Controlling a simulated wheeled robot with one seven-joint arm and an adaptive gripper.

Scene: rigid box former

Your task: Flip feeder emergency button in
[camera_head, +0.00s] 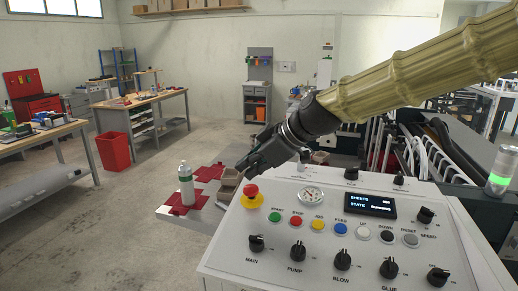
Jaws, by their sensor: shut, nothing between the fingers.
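The emergency button (251,192) is a red mushroom head on a yellow base at the upper left of the white control panel (317,258). My gripper (244,171) is shut and empty, angled down and left from the arm. In the picture its tip is just above and left of the red button; I cannot tell whether they touch. The red head is fully visible, but I cannot tell whether it is pressed in.
The panel carries a gauge (311,196), a lit display (369,204), a row of coloured buttons and black knobs. A red bin (115,151) and workbenches stand behind, with open floor between.

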